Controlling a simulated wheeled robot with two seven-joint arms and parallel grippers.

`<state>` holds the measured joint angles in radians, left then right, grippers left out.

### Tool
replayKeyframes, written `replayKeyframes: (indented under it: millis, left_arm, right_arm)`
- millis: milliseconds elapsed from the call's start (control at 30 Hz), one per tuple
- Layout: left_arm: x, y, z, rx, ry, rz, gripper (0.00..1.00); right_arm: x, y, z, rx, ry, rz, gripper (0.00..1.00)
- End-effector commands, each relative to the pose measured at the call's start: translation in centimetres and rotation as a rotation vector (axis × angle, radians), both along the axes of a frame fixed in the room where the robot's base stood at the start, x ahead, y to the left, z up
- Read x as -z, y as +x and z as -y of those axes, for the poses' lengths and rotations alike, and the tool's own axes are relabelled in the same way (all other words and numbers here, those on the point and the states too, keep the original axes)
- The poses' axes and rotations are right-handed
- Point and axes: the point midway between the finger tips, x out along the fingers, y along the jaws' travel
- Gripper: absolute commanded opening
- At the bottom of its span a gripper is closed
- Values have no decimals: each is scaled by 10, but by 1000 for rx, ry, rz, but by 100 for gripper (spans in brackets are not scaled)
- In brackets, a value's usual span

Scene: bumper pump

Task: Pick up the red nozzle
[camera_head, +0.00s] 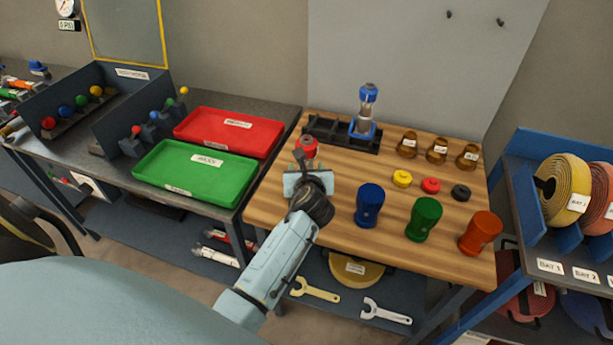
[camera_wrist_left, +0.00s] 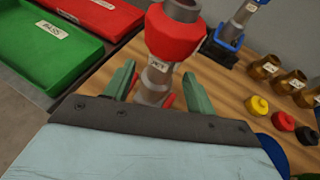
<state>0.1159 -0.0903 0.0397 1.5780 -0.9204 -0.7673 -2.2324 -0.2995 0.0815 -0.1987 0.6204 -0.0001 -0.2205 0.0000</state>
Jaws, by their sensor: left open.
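The red nozzle (camera_head: 308,146) stands upright at the left end of the wooden table. In the left wrist view, the red nozzle (camera_wrist_left: 174,38) has a wide red collar, a grey tip and a labelled grey lower body. My left gripper (camera_head: 303,164) is at the nozzle, on its near side. In the left wrist view, my left gripper (camera_wrist_left: 158,74) is open, with one green finger on each side of the grey body. I cannot tell whether either finger touches it. My right gripper is not in view.
A blue nozzle (camera_head: 368,98) stands in a dark rack (camera_head: 328,134) behind. Blue (camera_head: 369,206), green (camera_head: 424,219) and orange (camera_head: 480,233) cups line the table front. Small discs and brass fittings (camera_head: 437,150) sit to the right. Red (camera_head: 229,134) and green (camera_head: 195,174) trays lie left.

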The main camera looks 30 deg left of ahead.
Motion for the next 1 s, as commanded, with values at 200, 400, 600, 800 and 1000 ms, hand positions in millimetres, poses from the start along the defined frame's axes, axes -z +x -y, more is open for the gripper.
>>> replayKeyframes:
  millis: [200, 400, 600, 800, 1000]
  left_arm:
    - [12, 25, -15, -1, 0, 0, 56]
    - [17, 35, -23, -1, 0, 0, 56]
    - [17, 35, -23, -1, -1, 0, 56]
    - [17, 35, -22, -1, -1, 0, 29]
    - [17, 35, -22, -1, -1, 0, 3]
  right_arm:
    - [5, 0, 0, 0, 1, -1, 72]
    - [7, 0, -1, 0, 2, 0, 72]
    - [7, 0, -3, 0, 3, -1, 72]
    - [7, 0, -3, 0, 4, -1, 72]
    - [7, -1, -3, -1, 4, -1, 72]
